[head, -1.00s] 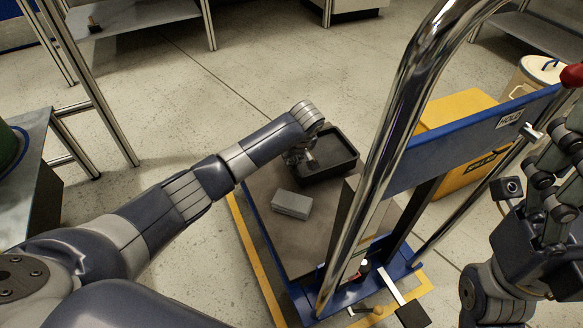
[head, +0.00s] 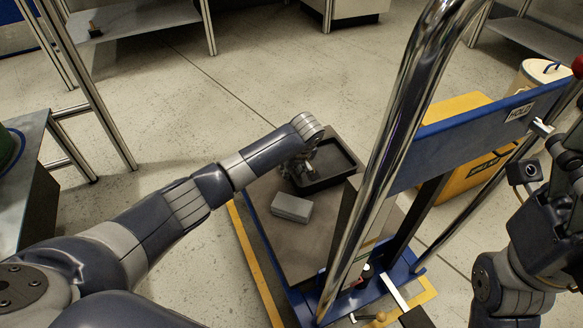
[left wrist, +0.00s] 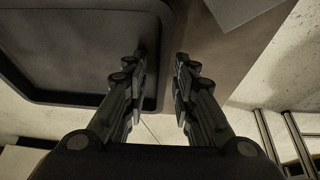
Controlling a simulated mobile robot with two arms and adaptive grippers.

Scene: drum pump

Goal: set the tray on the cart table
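The black tray (head: 325,166) lies flat at the far end of the cart table (head: 285,245) and appears to rest on it. My left gripper (head: 302,165) is at the tray's left edge. In the left wrist view, the left fingers (left wrist: 160,70) are apart with a clear gap. One finger is over the tray's inside (left wrist: 75,45), the other is outside its rim over the table. My right gripper (head: 570,150) is at the right picture edge, partly cut off, and its fingers do not show clearly.
A grey block (head: 291,208) lies on the cart table near the tray. The cart's chrome handle (head: 400,130) and blue crossbar (head: 470,135) rise in front. A yellow bin (head: 465,175) stands behind. A steel bench (head: 25,165) is at the left; open floor lies beyond.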

